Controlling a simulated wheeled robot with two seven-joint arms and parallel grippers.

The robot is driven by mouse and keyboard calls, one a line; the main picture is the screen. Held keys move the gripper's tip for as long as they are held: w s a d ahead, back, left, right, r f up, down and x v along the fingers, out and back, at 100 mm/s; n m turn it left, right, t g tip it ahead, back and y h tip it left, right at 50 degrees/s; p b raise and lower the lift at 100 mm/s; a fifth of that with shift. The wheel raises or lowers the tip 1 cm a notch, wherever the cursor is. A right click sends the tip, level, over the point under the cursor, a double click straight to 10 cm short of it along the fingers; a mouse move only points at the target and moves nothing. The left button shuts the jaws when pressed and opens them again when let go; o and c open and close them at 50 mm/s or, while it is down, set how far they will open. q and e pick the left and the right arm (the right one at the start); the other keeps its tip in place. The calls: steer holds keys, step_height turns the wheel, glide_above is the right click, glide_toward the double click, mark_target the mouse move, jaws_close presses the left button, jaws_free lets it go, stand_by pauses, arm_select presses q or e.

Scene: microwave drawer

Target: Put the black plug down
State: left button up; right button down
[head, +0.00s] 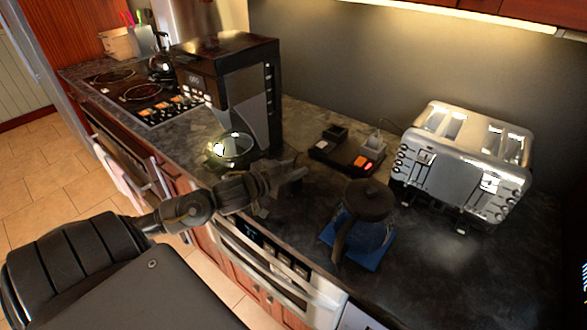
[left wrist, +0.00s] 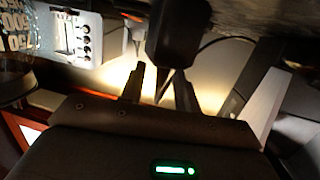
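My left gripper (head: 288,172) is over the front part of the dark counter, between the coffee maker and the blue carafe. In the left wrist view, its fingers (left wrist: 160,84) stand apart with a dark block at their tips, which looks like the black plug (left wrist: 178,34). The fingers seem shut on it, though the contact is dim. In the head view, the hand hides most of this block. A power strip (head: 347,156) with a red switch lies behind the gripper, carrying a black block (head: 335,132) and a grey plug (head: 373,144). My right gripper is not in view.
A coffee maker (head: 245,88) with a glass pot (head: 233,148) stands to the left. A blue carafe (head: 368,235) with a dark lid stands front right, and a silver toaster (head: 465,160) stands behind it. Bare counter (head: 460,275) lies at the right front.

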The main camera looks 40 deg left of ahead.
arm_select(q)
steer(key=v, duration=1.2)
steer(key=shift+b, duration=0.35)
stand_by(0.4)
